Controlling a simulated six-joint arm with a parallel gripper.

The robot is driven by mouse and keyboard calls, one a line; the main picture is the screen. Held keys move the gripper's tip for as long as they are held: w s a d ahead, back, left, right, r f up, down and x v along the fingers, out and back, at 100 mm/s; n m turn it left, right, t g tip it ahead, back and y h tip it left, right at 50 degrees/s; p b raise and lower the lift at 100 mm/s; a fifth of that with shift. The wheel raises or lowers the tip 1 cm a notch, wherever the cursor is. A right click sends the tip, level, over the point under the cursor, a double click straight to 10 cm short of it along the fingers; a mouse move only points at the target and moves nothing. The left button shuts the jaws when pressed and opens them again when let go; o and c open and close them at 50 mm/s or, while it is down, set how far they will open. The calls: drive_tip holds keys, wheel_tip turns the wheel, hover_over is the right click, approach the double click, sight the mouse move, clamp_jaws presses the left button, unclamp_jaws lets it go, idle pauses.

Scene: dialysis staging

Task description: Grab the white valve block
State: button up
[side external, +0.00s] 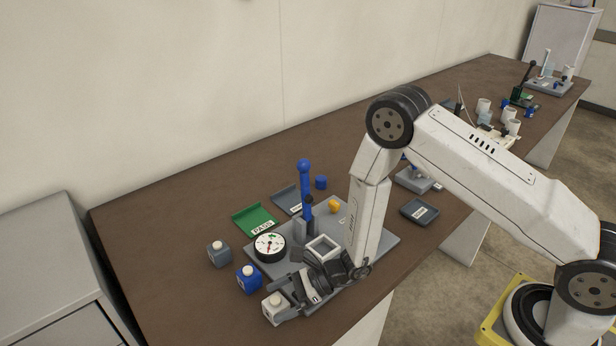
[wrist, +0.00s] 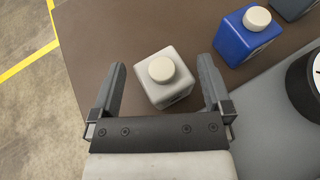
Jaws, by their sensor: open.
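The white valve block (wrist: 163,83) is a pale cube with a round cream knob on top. In the wrist view it sits on the brown table between the two fingers of my gripper (wrist: 164,88), with a small gap on each side. My gripper is open and holds nothing. In the side external view the white valve block (side external: 275,307) stands near the front edge of the table, and my gripper (side external: 286,300) is low beside it, partly covering it.
A blue block (side external: 249,279) and a grey block (side external: 219,253) stand close behind the white one. A round gauge (side external: 270,247) sits on the grey base plate (side external: 378,243). A green PASS tray (side external: 254,218) lies behind. The table edge is close by.

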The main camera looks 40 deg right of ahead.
sight(280, 299)
drive_tip(key=c, duration=1.1)
drive_tip(key=shift+r, duration=0.1)
drive_tip(key=shift+r, duration=4.95)
